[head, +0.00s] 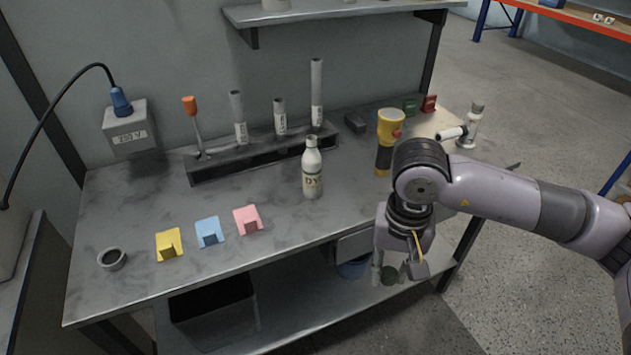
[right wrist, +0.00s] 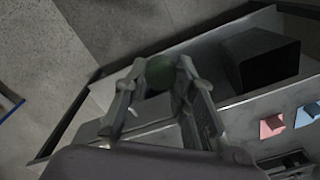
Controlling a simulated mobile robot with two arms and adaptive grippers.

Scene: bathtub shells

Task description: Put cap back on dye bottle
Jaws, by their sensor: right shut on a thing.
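The white dye bottle (head: 312,172) stands upright near the middle of the workbench, with "DY" showing on its label. No green cap shows on its neck. My right gripper (head: 390,273) points down past the bench's front edge, to the right of the bottle and apart from it. It is shut on a dark green round cap (head: 389,277). In the right wrist view, the green cap (right wrist: 160,72) sits between the fingertips. My left gripper is not in view.
A rack (head: 262,150) with tubes and an orange-handled screwdriver stands behind the bottle. A yellow flashlight (head: 389,135) stands to its right. The bench (head: 150,205) is clear around the bottle.

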